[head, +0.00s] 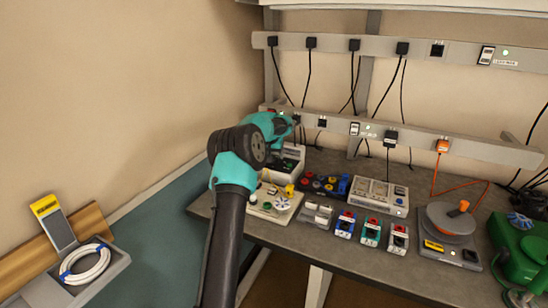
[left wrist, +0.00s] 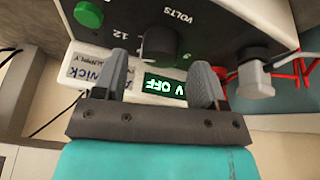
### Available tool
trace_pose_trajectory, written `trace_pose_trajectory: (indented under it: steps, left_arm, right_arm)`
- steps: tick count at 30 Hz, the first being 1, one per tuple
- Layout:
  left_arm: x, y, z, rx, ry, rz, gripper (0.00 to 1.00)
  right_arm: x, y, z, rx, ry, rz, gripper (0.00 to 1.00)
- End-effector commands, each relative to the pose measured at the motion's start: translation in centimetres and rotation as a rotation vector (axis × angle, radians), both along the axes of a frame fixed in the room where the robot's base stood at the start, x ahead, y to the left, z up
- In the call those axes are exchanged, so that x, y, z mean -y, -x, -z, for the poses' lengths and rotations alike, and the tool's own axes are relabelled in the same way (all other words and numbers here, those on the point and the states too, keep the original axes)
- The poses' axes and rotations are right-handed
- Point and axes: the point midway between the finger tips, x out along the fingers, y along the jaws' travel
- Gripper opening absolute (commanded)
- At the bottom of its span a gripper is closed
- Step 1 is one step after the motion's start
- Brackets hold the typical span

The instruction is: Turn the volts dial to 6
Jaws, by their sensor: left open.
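The volts dial (left wrist: 160,44) is a dark round knob on the black front panel of a power supply (left wrist: 230,22), with "VOLTS" and "12" printed near it. The panel appears upside down in the left wrist view. My left gripper (left wrist: 161,80) is open, its two grey fingers apart, with the dial just beyond and between the fingertips. I see no clear grip on the dial. A lit green display (left wrist: 165,88) reads "V OFF" upside down. In the head view the power supply (head: 291,163) is partly hidden by my left gripper (head: 288,128). The dial's setting is unclear.
A green button (left wrist: 89,13) and a grey plug (left wrist: 254,80) with red leads flank the dial. Cables hang from the wall rail.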

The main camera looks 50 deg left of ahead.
Motion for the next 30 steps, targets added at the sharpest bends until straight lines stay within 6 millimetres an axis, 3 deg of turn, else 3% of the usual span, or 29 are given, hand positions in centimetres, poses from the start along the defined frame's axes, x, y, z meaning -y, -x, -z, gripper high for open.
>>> trace_pose_trajectory:
  steps: [6, 15, 30]
  left_arm:
    - [-0.3, -0.6, 1.7, 0.000, 0.000, 0.000, 0.65]
    - [-0.3, -0.7, 1.8, 0.000, 0.000, 0.000, 0.65]
    - [-0.3, -0.7, 1.8, 0.000, 0.000, 0.000, 0.17]
  right_arm:
    - [0.0, 0.0, 0.0, 0.000, 0.000, 0.000, 0.43]
    - [0.0, 0.0, 0.0, 0.000, 0.000, 0.000, 0.43]
    - [0.0, 0.0, 0.0, 0.000, 0.000, 0.000, 0.43]
